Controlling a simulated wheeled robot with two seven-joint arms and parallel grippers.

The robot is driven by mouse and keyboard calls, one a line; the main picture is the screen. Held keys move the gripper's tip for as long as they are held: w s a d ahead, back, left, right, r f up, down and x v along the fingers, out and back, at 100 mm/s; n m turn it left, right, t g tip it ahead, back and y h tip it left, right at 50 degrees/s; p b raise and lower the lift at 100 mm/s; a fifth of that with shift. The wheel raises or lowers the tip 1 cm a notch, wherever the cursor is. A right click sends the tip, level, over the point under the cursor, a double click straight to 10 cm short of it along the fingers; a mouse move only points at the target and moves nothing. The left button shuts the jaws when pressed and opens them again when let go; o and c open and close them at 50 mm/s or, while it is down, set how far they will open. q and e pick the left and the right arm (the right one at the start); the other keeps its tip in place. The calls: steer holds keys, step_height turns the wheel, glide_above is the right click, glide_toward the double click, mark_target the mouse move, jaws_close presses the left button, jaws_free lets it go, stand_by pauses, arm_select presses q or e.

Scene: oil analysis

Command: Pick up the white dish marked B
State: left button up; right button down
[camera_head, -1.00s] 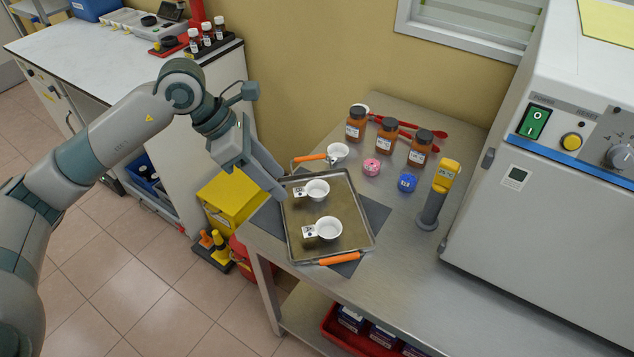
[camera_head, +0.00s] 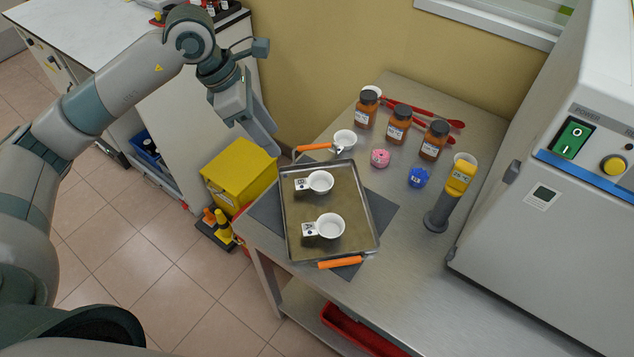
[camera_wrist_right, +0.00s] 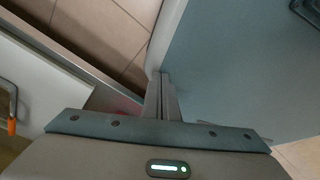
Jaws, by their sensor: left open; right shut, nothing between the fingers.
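Two small white dishes with tagged handles stand on a metal tray (camera_head: 294,245): an upper dish (camera_head: 320,182) and a lower dish (camera_head: 330,226). My left gripper (camera_head: 268,142) is open and empty, above and left of the tray, apart from both dishes. My right gripper (camera_wrist_right: 163,92) is shut and empty in the right wrist view, where neither dish can be made out.
Brown bottles (camera_head: 397,124), a pink item (camera_head: 380,158), a blue item (camera_head: 418,177) and a yellow-grey device (camera_head: 450,196) stand to the right. A large machine (camera_head: 560,180) fills the table's right side.

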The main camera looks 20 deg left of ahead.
arm_select(q)
steer(key=f, duration=0.1)
steer(key=p, duration=0.4)
glide_above(296, 183)
step_height(296, 183, down, 10)
steer(key=shift+s+a+r, duration=0.1)
steer(key=shift+r, duration=0.15)
steer(key=shift+f, duration=0.4)
arm_select(e)
steer(key=shift+g, duration=0.5)
steer(key=s+r, duration=0.1)
steer(key=s+d+r, duration=0.1)
steer(key=s+r, duration=0.1)
steer(key=shift+s+d+r, duration=0.15)
steer(key=shift+r, duration=0.15)
